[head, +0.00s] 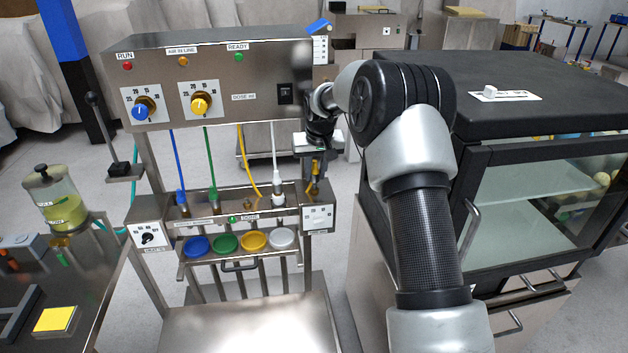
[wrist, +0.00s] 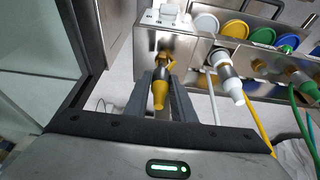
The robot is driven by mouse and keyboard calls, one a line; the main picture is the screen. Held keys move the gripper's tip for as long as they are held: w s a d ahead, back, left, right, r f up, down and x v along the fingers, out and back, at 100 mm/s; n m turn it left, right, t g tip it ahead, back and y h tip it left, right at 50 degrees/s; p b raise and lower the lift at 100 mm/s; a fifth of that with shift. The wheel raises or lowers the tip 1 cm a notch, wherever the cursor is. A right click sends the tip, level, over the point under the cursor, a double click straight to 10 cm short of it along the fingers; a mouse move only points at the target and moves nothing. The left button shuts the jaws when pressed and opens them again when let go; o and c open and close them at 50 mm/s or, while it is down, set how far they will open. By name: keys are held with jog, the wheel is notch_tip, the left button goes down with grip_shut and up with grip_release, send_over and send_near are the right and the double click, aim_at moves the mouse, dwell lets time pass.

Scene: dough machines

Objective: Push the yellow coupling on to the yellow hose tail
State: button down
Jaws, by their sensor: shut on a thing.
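My gripper (wrist: 160,84) is shut on the yellow coupling (wrist: 159,97), whose narrow end points towards the wrist camera. The coupling's far end meets or lies in front of a brass and dark fitting (wrist: 165,62) by the steel box at the right end of the rail; I cannot tell whether they touch. In the head view my gripper (head: 316,170) points down beside that box, with a little yellow showing. The yellow hose (head: 246,160) hangs from the panel to the rail; its lower end is near a brass tail (head: 249,201), and whether they join is unclear.
Blue (head: 181,196), green (head: 213,193) and white (head: 278,198) couplings stand on the rail left of my gripper. Coloured round caps (head: 225,242) lie on a shelf below. A dark cabinet with a glass door (head: 525,200) stands close on the right.

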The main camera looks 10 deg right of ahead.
jog(key=shift+r, duration=0.1)
jog(key=shift+r+p, duration=2.25)
jog(key=shift+r, duration=0.9)
jog(key=shift+s+a+f, duration=0.1)
jog(key=shift+s+a, duration=0.05)
jog(key=shift+a, duration=1.85)
jog(key=shift+s+a+r, duration=0.1)
jog(key=shift+s+a, duration=0.05)
jog(key=shift+a, duration=1.9)
jog(key=shift+s+a+f, duration=0.1)
jog(key=shift+s+a, duration=0.05)
jog(key=shift+a, duration=1.85)
jog(key=shift+a+p, duration=0.7)
jog(key=shift+a, duration=3.3)
jog(key=shift+s+d+f+b, duration=0.15)
jog(key=shift+f+b, duration=1.05)
jog(key=shift+f, duration=0.8)
jog(key=shift+s+a+f+b, duration=0.15)
jog(key=shift+f+b, duration=1)
jog(key=shift+f, duration=0.8)
jog(key=shift+d, duration=0.1)
jog(key=shift+f, duration=0.25)
